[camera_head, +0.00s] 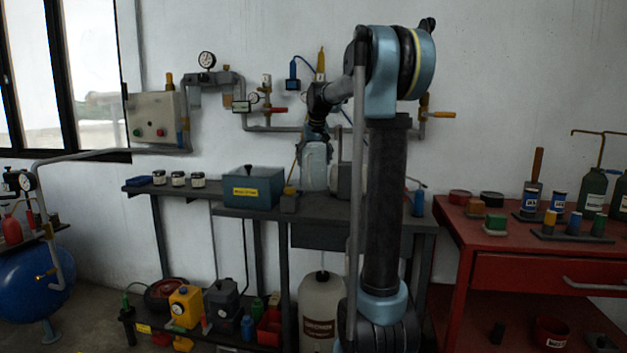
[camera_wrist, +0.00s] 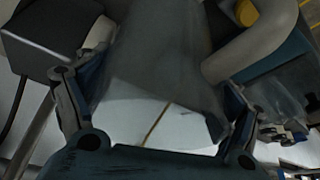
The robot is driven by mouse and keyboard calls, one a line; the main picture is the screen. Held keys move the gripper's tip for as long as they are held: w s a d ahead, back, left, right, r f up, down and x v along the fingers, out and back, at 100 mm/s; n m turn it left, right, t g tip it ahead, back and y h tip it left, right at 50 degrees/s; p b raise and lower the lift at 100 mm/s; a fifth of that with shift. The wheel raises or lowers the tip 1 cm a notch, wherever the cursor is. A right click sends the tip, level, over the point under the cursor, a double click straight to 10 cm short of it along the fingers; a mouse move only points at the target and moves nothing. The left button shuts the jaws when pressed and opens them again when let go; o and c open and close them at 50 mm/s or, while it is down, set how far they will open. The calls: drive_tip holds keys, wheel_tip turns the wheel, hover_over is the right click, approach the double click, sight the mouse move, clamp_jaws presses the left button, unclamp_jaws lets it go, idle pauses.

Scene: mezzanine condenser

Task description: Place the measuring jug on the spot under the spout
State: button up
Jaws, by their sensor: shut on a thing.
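The measuring jug (camera_head: 314,168) is a pale, see-through vessel, upright over the dark bench at the back wall. My gripper (camera_head: 316,138) is above it, with the arm reaching down from the upper right. In the wrist view my gripper (camera_wrist: 160,110) has a finger on each side of the translucent grey jug wall (camera_wrist: 165,60) and is shut on it. The jug's base is low at the bench top; I cannot tell whether it touches. The spot and the spout cannot be made out for certain.
A blue-grey box (camera_head: 252,188) with a yellow label stands left of the jug, with small jars (camera_head: 178,179) beyond. A grey block (camera_head: 345,181) is close on its right. Wall pipes and valves (camera_head: 266,110) run behind. A red bench (camera_head: 545,270) is at right.

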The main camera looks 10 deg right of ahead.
sight(313, 176)
drive_tip(key=shift+f, duration=3.5)
drive_tip(key=o, duration=1.1)
